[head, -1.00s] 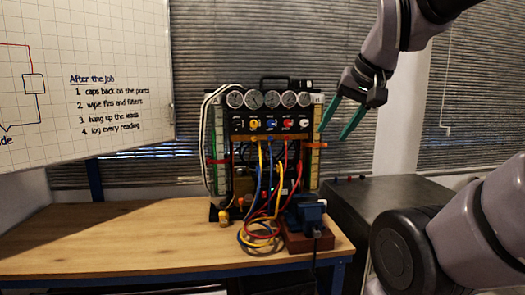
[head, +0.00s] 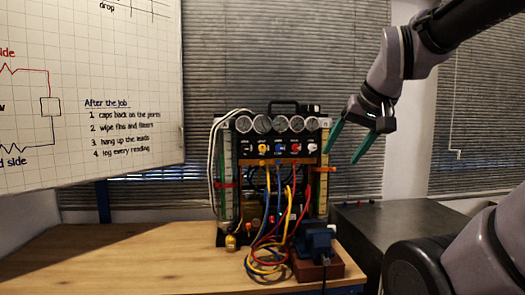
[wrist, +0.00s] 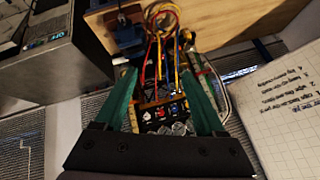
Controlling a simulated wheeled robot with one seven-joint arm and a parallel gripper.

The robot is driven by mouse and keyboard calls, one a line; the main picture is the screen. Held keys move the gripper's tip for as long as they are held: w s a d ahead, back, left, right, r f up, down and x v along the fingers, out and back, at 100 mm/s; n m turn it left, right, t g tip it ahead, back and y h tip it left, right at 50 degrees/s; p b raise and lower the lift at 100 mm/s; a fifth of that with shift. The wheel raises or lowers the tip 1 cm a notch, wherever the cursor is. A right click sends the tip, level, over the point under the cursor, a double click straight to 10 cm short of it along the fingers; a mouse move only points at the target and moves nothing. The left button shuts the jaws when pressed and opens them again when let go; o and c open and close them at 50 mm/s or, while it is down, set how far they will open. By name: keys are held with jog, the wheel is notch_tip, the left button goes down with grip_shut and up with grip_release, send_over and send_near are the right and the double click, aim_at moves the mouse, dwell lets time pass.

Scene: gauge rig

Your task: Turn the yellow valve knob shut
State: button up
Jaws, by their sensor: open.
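The yellow valve knob (head: 262,148) is on the dark panel of the gauge rig, second from the left in the knob row under the gauges. Black, blue (head: 279,148), red (head: 295,148) and white (head: 311,147) knobs share that row. My gripper (head: 342,159) has green fingers and is open and empty. In the head view it appears just right of the rig, apart from the yellow knob. In the wrist view the rig shows upside down between and beyond the open fingers (wrist: 159,76). The yellow knob is not clear there, near the right finger.
Yellow, blue and red hoses (head: 268,250) hang from the panel onto the wooden bench (head: 120,262). A blue vise (head: 318,243) stands at the rig's front right. A dark cabinet (head: 395,225) is at right, a whiteboard (head: 90,90) at left. The bench's left part is clear.

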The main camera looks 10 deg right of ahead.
jog(key=w+d+n+t+h, duration=0.1)
jog(key=w+d+n+t, duration=0.15)
jog(key=w+n, duration=0.75)
jog(key=n+t+y, duration=0.3)
jog(key=n+t, duration=0.1)
jog(key=n, duration=1.9)
send_near(263, 149)
jog(key=x, duration=1)
jog(key=shift+w+a, duration=0.1)
grip_shut()
